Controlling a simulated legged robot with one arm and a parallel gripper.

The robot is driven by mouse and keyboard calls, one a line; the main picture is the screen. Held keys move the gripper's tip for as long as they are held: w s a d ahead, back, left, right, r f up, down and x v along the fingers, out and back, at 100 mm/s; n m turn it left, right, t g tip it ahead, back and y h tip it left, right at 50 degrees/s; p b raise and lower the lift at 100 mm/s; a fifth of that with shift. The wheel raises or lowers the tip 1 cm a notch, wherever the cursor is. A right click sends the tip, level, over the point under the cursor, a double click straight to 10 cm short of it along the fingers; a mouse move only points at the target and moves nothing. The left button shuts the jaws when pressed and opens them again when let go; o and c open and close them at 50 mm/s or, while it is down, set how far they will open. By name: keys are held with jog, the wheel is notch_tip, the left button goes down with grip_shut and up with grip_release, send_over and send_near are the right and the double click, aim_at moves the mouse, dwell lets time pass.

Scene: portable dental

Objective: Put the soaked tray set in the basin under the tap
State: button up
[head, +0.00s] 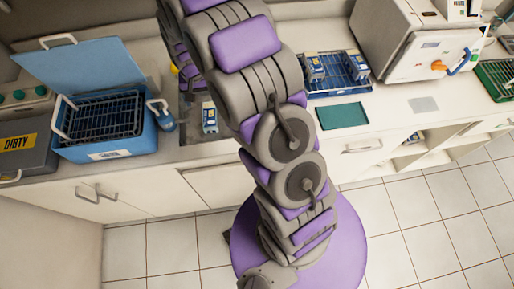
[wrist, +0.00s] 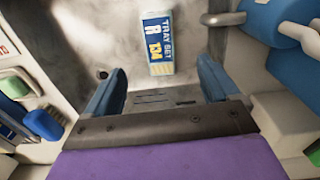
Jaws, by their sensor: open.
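The tray set (wrist: 157,43), a narrow pack with a blue and white label reading "TRAY SET R 134", lies in the grey basin (wrist: 115,25) in the wrist view. A blue and white pack also shows in the sink area in the head view (head: 209,117), beside my arm. My gripper (wrist: 160,66) is open, its two blue fingers apart at the near end of the tray set with nothing visibly held. A metal bar (wrist: 224,18), perhaps the tap, shows beside the basin. In the head view my arm hides much of the basin and my gripper.
An open blue tub (head: 110,150) with a dark rack (head: 105,117) stands left of the sink, by a grey box marked "DIRTY" (head: 22,150). A blue rack with packs (head: 340,82), a green mat (head: 342,116) and a white sterilizer-like machine (head: 420,45) stand right. The tiled floor is clear.

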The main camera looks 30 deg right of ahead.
jog(key=s+r+n, duration=0.2)
jog(key=s+r, duration=1.2)
jog(key=s, duration=0.1)
jog(key=s+r+n, duration=0.1)
jog(key=s+r, duration=0.1)
jog(key=s, duration=0.8)
jog(key=s+d+r+n+g, duration=0.1)
jog(key=s+r, duration=0.2)
jog(key=s, duration=0.8)
jog(key=shift+s+g, duration=0.25)
jog(key=shift+g, duration=0.05)
jog(key=shift+a, duration=0.25)
jog(key=shift+d, duration=0.2)
